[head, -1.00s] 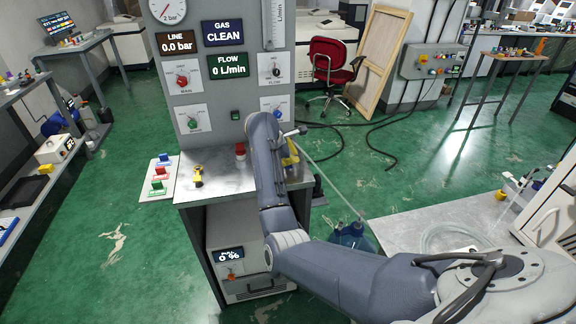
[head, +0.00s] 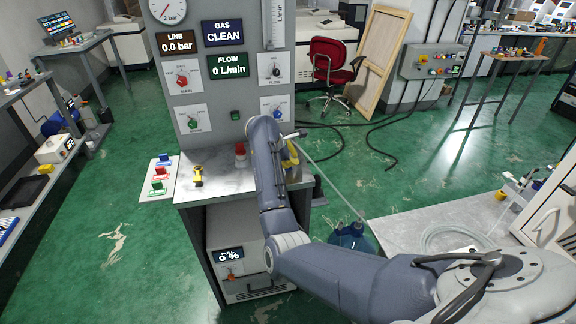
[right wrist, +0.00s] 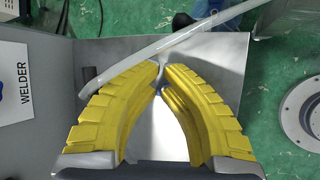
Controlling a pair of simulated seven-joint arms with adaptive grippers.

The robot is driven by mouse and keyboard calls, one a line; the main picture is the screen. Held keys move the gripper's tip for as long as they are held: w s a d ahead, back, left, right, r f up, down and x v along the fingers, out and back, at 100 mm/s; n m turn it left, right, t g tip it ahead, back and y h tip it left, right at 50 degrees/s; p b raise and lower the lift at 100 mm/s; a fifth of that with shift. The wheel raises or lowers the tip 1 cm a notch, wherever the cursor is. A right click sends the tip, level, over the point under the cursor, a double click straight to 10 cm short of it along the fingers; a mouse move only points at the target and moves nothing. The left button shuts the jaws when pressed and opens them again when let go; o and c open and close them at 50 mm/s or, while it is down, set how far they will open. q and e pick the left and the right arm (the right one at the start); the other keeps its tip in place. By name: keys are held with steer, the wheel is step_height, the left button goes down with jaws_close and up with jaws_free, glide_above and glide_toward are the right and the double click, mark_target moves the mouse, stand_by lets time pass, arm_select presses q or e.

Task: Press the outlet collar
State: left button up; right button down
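My right gripper (right wrist: 166,70) has yellow ribbed fingers, drawn close together at the tips around a small grey fitting (right wrist: 161,79). The fitting may be the outlet collar, but its shape is mostly hidden between the fingers. A pale tube (right wrist: 130,72) passes right beside the fingertips. In the head view my right arm covers most of the gripper; a bit of yellow finger (head: 291,155) shows beside it, at the right of the steel bench top. The tube (head: 335,185) slopes from there down to a blue vessel (head: 352,236). My left gripper is not in view.
The grey gas panel (head: 235,95) stands behind the bench, reading 0.0 bar, CLEAN and 0 L/min. A red knob-like part (head: 240,150) and a small yellow part (head: 198,176) stand on the bench top (head: 222,178). A grey table (head: 415,228) is at right.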

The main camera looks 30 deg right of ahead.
steer(key=shift+r, duration=0.1)
stand_by(0.5)
steer(key=shift+r, duration=1.1)
steer(key=shift+r, duration=2.5)
